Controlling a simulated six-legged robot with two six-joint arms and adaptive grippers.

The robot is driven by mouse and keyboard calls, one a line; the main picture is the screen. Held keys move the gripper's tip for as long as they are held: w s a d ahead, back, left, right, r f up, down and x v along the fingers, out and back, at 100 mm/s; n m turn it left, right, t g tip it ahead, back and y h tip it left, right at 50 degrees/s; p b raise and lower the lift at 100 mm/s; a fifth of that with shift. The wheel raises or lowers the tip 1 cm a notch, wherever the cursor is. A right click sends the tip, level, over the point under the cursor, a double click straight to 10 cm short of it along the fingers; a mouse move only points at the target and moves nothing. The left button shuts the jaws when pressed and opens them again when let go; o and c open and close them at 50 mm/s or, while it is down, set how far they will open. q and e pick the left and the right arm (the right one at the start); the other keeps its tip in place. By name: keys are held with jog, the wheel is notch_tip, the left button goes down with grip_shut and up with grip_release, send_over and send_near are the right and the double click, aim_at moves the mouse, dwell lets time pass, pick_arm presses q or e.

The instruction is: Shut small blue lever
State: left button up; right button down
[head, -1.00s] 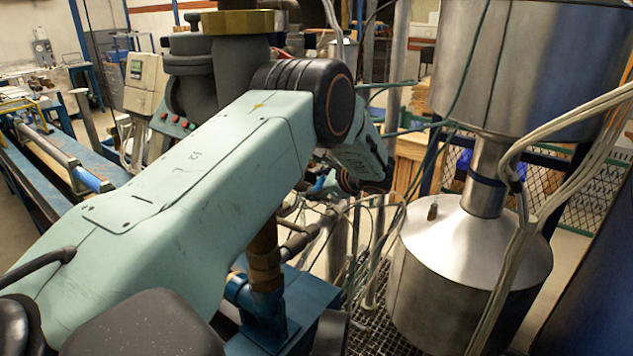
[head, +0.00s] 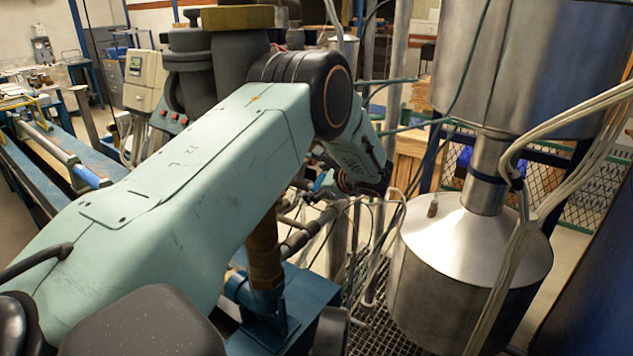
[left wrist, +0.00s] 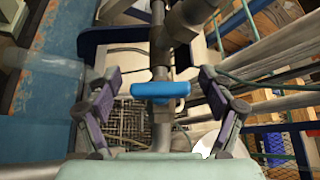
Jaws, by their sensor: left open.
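The small blue lever (left wrist: 161,90) lies crosswise on a grey vertical pipe in the middle of the left wrist view. My left gripper (left wrist: 161,74) is open, with one dark finger on each side of the lever. Gaps show between the lever and both fingers, and nothing is held. In the head view my left arm reaches in from the left and hides most of the gripper. A small bit of blue, perhaps the lever (head: 319,182), shows beside the arm's far end. My right gripper is not in view.
Grey pipes (head: 312,235) and thin cables crowd the area around the arm's end. A large metal tank (head: 470,265) stands to the right, with pale hoses before it. A blue stand (head: 285,315) is below the arm. Floor grating (left wrist: 135,120) shows under the pipes.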

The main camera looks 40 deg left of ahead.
pick_arm(q)
jog(key=shift+d+r, duration=0.1)
jog(key=v, duration=1.1)
jog(key=shift+d, duration=0.35)
jog(key=shift+s+r, duration=0.1)
jog(key=shift+s, duration=0.05)
jog(key=x, duration=1.2)
jog(key=shift+r, duration=0.1)
